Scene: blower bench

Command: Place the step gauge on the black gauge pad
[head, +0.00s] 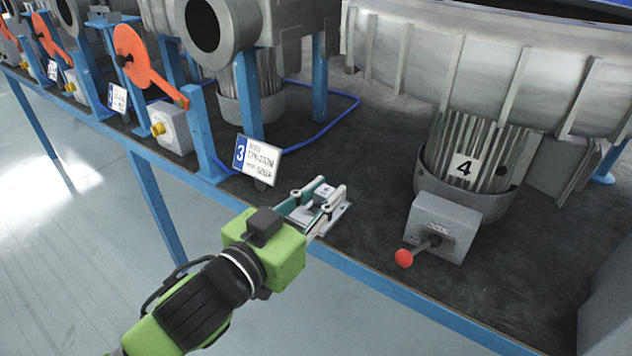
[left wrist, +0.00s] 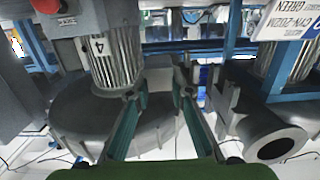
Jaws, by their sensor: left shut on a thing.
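My left gripper (head: 327,201) reaches in over the front edge of the bench, its two fingers shut on a small pale grey piece, which I take to be the step gauge (head: 323,192). The fingers partly cover the gauge. I cannot make out a separate black gauge pad against the dark bench top. My right gripper is in neither view.
The dark bench top (head: 375,190) has a blue front rail (head: 400,302). A grey switch box (head: 441,226) with a red knob (head: 404,258) stands right of my gripper, below motor 4 (head: 466,165). A number 3 sign (head: 258,158) stands behind left. Dark bench surface between them is clear.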

